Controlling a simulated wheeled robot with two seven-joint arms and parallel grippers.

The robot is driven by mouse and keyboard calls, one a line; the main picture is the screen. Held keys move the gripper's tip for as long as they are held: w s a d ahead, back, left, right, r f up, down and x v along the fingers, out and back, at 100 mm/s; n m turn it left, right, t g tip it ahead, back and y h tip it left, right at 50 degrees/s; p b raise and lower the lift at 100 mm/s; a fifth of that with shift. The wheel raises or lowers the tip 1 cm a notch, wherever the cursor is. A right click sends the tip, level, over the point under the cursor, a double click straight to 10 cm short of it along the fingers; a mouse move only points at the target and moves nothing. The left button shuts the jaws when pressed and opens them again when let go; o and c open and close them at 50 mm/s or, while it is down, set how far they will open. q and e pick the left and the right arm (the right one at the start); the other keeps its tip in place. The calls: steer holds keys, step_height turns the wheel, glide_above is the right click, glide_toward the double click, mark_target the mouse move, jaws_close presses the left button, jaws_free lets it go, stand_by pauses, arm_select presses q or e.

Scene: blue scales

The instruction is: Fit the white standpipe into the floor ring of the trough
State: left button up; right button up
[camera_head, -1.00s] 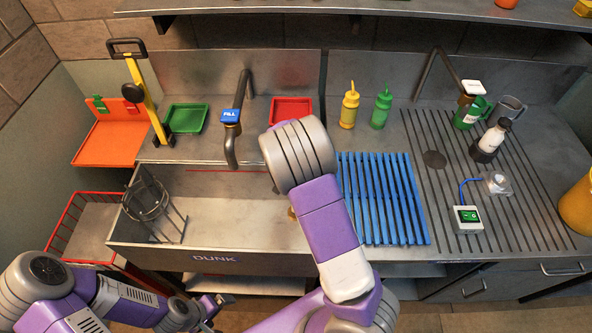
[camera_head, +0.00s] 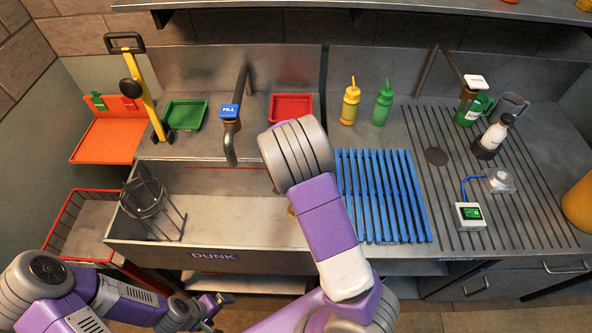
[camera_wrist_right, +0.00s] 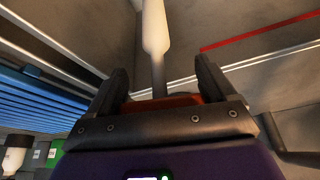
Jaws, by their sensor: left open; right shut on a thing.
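The white standpipe (camera_wrist_right: 155,30) shows in the right wrist view, a pale shaft with a thinner grey stem running down between my right fingers. My right gripper (camera_wrist_right: 160,68) is shut on it. In the head view my right forearm hides this gripper and the standpipe. The trough (camera_head: 150,252) is the grey metal basin with the DUNK label, and my right arm reaches over its right part. The floor ring is not seen; the arm covers part of the trough floor. My left gripper (camera_head: 216,301) is open and empty, low in front of the trough.
A wire basket (camera_head: 150,200) stands in the trough's left end. A tap (camera_head: 231,135) with a blue FILL tag hangs over the back edge. A blue slatted rack (camera_head: 383,197) lies right of the trough. A red wire basket (camera_head: 68,225) is at the left.

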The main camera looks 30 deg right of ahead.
steer(key=shift+f+b, duration=0.4)
steer(key=shift+f, duration=0.15)
steer(key=o, duration=1.6)
steer(key=p+v, duration=0.1)
steer(key=v, duration=0.6)
steer(key=shift+s+r+p, duration=0.1)
steer(key=shift+r+p, duration=0.2)
steer(key=shift+p, duration=0.1)
